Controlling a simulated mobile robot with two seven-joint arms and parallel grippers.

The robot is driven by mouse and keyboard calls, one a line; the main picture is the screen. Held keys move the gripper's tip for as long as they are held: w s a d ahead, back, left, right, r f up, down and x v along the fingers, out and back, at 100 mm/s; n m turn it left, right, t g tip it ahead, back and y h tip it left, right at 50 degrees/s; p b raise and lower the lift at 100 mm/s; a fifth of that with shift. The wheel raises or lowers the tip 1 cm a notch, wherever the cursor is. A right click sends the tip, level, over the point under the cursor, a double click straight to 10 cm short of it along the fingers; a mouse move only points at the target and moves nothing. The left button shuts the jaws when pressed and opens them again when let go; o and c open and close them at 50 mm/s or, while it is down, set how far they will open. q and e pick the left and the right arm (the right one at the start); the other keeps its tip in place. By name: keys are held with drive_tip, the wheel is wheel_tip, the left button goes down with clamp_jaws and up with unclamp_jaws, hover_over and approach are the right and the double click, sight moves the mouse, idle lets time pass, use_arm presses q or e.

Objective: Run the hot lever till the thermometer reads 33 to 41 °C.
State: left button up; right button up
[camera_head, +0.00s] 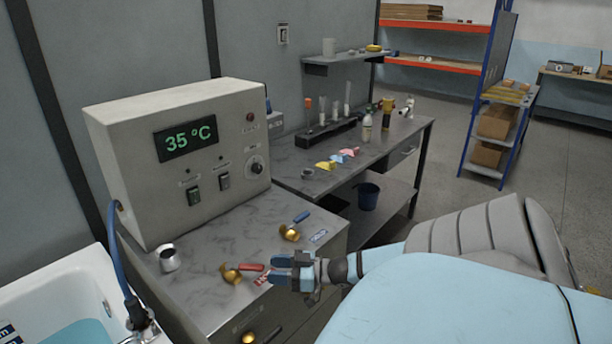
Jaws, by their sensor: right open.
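The thermometer display (187,138) on the beige box reads 35 °C in green digits. The hot lever, a brass valve with a red handle (251,267), sits on the grey counter, its handle pointing right. The cold lever, a brass valve with a blue handle (301,217), is behind it to the right. My right gripper (273,269) is open, its blue fingertips close to the end of the red handle. I cannot tell whether they touch it. A white tub (95,285) with blue water shows at the lower left. My left gripper is out of view.
The beige box (130,180) has switches and a knob. A blue hose (119,250) runs down to the tub. A workbench (390,145) with bottles and coloured pieces stands behind, with shelving (500,120) farther right.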

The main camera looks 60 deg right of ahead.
drive_tip(key=v, duration=0.8)
drive_tip(key=shift+p, duration=0.4)
